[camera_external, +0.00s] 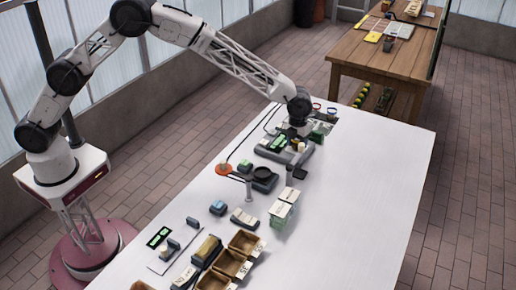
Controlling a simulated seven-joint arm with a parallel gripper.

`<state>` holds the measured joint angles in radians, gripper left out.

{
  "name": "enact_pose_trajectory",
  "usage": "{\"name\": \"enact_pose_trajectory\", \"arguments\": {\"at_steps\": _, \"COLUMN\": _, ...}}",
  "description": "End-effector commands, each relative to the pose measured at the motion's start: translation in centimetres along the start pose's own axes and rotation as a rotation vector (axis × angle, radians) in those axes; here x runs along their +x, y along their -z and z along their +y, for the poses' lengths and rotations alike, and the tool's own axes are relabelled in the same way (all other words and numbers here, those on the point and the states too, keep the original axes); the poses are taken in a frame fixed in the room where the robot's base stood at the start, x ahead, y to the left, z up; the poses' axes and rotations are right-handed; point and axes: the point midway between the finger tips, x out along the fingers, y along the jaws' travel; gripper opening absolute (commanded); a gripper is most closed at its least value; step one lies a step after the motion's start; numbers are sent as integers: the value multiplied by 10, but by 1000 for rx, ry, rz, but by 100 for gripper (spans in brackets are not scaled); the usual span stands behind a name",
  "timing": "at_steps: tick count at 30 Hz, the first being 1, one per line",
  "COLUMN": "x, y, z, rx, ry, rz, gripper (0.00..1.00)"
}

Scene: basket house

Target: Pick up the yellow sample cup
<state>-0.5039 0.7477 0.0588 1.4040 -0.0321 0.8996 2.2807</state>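My arm reaches over the white table to its far end, and my gripper (298,128) is low over a cluster of devices there. The fingers are too small and too mixed with the clutter to tell whether they are open or shut. A small pale yellow-cream piece (301,147) shows just below the gripper, on or by a grey device with a green panel (279,142). It may be the yellow sample cup, but it is too small to be sure. I cannot tell whether the gripper touches it.
A round black-topped device (263,174), an orange disc (223,169) and clear boxes (281,212) stand mid-table. Brown open boxes (230,264) and small devices fill the near end. The right side of the white table (385,190) is clear. A wooden table (385,60) stands behind.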

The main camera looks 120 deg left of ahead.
Motion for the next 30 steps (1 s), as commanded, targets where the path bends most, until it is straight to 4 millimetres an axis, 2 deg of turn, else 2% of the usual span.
{"name": "enact_pose_trajectory", "arguments": {"at_steps": 14, "x": -6, "y": 0, "z": 0, "rx": 0, "ry": 1, "rz": -1, "gripper": 23}}
{"name": "enact_pose_trajectory", "arguments": {"at_steps": 23, "x": -35, "y": 0, "z": -2, "rx": 0, "ry": 2, "rz": -1, "gripper": 23}}
{"name": "enact_pose_trajectory", "arguments": {"at_steps": 30, "x": -40, "y": 14, "z": 16, "rx": 0, "ry": 0, "rz": 1, "gripper": 23}}
